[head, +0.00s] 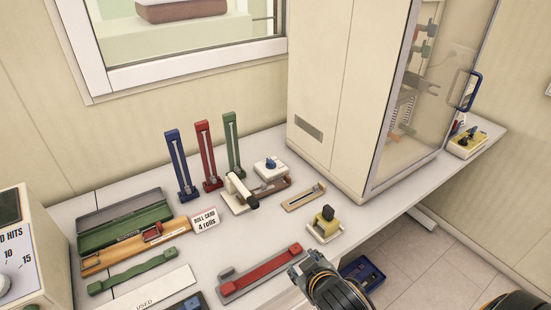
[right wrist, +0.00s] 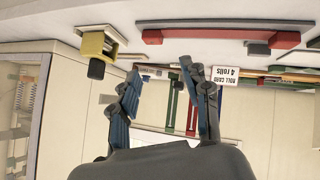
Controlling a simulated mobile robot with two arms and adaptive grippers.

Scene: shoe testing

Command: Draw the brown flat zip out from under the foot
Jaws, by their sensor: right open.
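A brown flat piece (head: 273,189), which looks like the brown zip, lies on the bench at a small white press whose white arm (head: 241,191) has a black end. A white block with a blue knob (head: 270,168) sits behind it. I cannot tell exactly how the foot rests on the piece. My right gripper (head: 306,266) is at the front edge of the bench, nearer me than the press and apart from it. In the right wrist view, which is upside down, its two fingers (right wrist: 160,85) are spread with nothing between them. My left gripper is not in view.
A red bar fixture (head: 260,272) lies in front. Blue, red and green upright stands (head: 207,155) are behind left. A glass-doored cabinet (head: 335,90) closes off the right.

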